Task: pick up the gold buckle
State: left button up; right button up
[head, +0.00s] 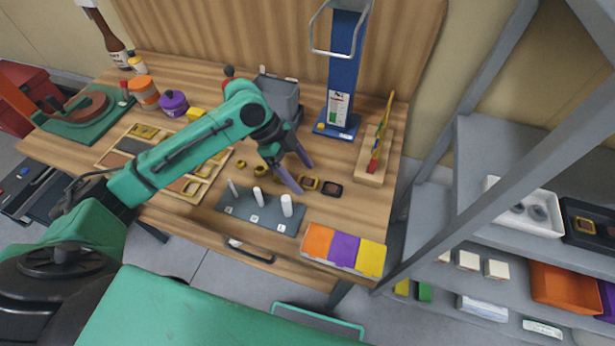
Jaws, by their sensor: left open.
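A gold square buckle (308,183) lies on the wooden workbench (335,213), right by the fingertips of my left gripper (305,178). The gripper is open with nothing between its fingers. One finger points down close to the buckle's left side; I cannot tell whether it touches. A dark buckle (332,189) lies just to the right of the gold one. More gold frame-like pieces (191,187) lie in the sorting tray (160,183) to the left, partly behind my left arm. My right gripper is not in view.
A grey peg board (238,209) with white posts stands in front of the gripper. Small gold rings (261,170) lie to its left. Orange, purple and yellow bins (343,248) sit at the front edge. A wooden rack (374,165) and blue press (341,75) stand behind.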

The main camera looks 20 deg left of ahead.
pick_arm(q)
jog(key=shift+d+f, duration=0.35)
jog(key=shift+f, duration=0.2)
grip_shut()
